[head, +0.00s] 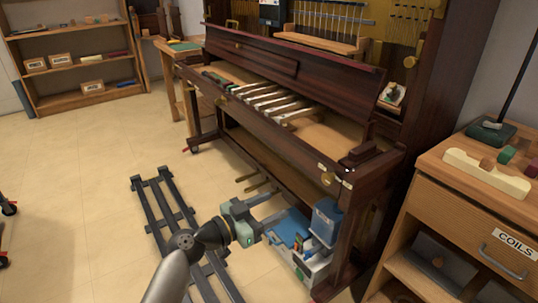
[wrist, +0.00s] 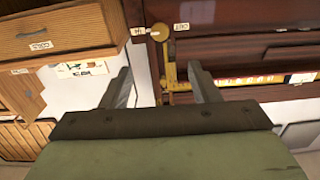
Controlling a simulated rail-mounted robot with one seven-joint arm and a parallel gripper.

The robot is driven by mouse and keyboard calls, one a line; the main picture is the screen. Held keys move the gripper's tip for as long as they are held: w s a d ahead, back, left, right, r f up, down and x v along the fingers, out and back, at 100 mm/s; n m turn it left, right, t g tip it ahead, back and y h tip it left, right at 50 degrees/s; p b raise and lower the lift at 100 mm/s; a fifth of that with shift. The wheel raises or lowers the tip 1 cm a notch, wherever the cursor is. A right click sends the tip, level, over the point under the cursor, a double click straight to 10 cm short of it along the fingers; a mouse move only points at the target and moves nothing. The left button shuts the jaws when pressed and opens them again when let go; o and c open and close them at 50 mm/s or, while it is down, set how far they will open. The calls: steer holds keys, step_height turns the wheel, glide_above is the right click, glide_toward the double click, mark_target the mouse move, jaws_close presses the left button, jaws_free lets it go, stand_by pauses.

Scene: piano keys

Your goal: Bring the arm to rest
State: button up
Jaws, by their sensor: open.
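My gripper (head: 274,210) is low in front of the dark red upright piano (head: 250,105), above the floor, with my arm reaching to it from the bottom edge of the head view. In the wrist view, the two grey fingers of my gripper (wrist: 160,82) stand wide apart with nothing held between them. Beyond them, a brass knob (wrist: 158,32) and a yellow brass strip show against the piano's dark red wood. Whether the fingers touch anything is not clear in the head view.
A tool caddy with a blue bin (head: 325,220) stands close to the right of my gripper. A wooden cabinet (head: 475,205) labelled COILS is at the right. A dark slatted frame (head: 155,218) lies on the floor.

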steer(key=s+d+f+g+y+p, duration=0.1)
steer(key=d+f+g+p, duration=0.2)
steer(key=d+g+p, duration=0.75)
steer(key=s+d+f+n+g+y+p, duration=0.1)
steer(key=s+d+f+g+y+p, duration=0.25)
steer(key=s+d+y, duration=0.5)
steer(key=s+a+r+n+t+y+p, duration=0.1)
steer(key=s+r+n+y+p, duration=0.1)
steer(key=r, duration=0.9)
steer(key=s+a+r+n+t+y+p, duration=0.1)
steer(key=s+a+r+n+t+p, duration=0.1)
steer(key=s+r+n+p, duration=0.3)
steer(key=s+a+r+n+t+y+p, duration=0.1)
steer(key=s+r+p, duration=0.4)
steer(key=r, duration=1.2)
steer(key=a+n+y+p, duration=0.1)
steer(key=n+p, duration=0.1)
steer(key=p, duration=0.2)
steer(key=shift+r+n+y+p, duration=0.15)
steer(key=shift+n+y+p, duration=0.2)
steer(key=shift+n+p, duration=0.05)
steer(key=shift+w, duration=0.1)
